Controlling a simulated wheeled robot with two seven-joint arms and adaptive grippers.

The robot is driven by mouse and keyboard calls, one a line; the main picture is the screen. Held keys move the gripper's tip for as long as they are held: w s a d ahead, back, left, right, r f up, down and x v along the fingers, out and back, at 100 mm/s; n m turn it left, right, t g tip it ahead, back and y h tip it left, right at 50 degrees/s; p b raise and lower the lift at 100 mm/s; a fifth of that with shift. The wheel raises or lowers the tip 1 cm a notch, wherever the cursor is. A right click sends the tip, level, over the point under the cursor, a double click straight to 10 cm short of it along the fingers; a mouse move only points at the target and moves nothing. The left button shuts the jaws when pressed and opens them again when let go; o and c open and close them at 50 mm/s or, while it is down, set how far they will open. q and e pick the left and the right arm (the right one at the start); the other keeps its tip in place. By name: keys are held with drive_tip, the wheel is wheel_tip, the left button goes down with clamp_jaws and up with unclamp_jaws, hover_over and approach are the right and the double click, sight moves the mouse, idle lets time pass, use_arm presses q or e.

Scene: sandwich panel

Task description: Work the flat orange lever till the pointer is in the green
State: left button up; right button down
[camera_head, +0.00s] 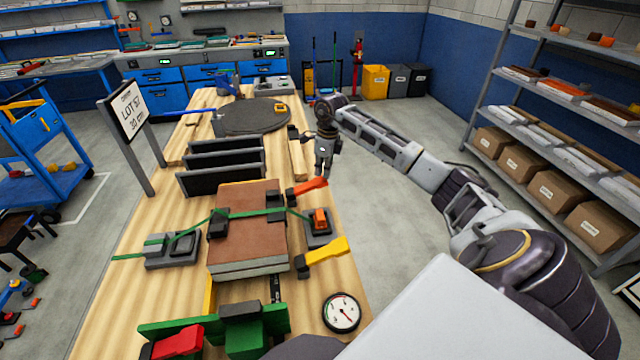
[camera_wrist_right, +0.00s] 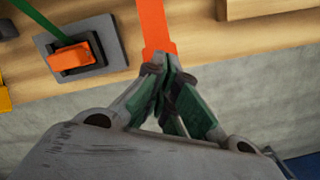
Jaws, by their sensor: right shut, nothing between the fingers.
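The flat orange lever (camera_head: 308,186) sticks out from the right edge of the bench beside the brown-topped panel stack (camera_head: 240,225). In the right wrist view the orange lever (camera_wrist_right: 154,25) runs down to my right fingertips. My right gripper (camera_head: 322,176) is shut and empty at the lever's outer end; in the wrist view its fingertips (camera_wrist_right: 166,68) overlap that end, but I cannot tell whether they touch it. The round gauge (camera_head: 341,312) lies on the front right of the bench. Its red pointer shows, but its green zone is too small to make out. My left gripper is not in view.
A strap buckle with an orange block (camera_head: 320,218) sits near the lever. A yellow lever (camera_head: 327,252) and a red lever (camera_head: 178,343) are closer to me. Black upright slots (camera_head: 222,180) stand behind the stack. The floor right of the bench is clear.

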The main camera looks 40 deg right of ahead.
sight(323, 180)
drive_tip(key=shift+f, duration=0.5)
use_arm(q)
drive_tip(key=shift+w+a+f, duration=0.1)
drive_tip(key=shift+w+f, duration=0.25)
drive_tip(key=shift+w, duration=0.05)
use_arm(e)
drive_tip(key=shift+f, duration=0.15)
use_arm(q)
drive_tip(key=shift+b, duration=0.3)
use_arm(e)
drive_tip(key=shift+f+b, duration=0.95)
drive_tip(key=shift+f, duration=1.25)
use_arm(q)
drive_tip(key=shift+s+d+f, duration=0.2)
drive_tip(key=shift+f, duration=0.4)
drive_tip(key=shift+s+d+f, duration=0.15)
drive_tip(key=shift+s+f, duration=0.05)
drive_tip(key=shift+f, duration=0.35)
use_arm(e)
drive_tip(key=shift+r, duration=0.1)
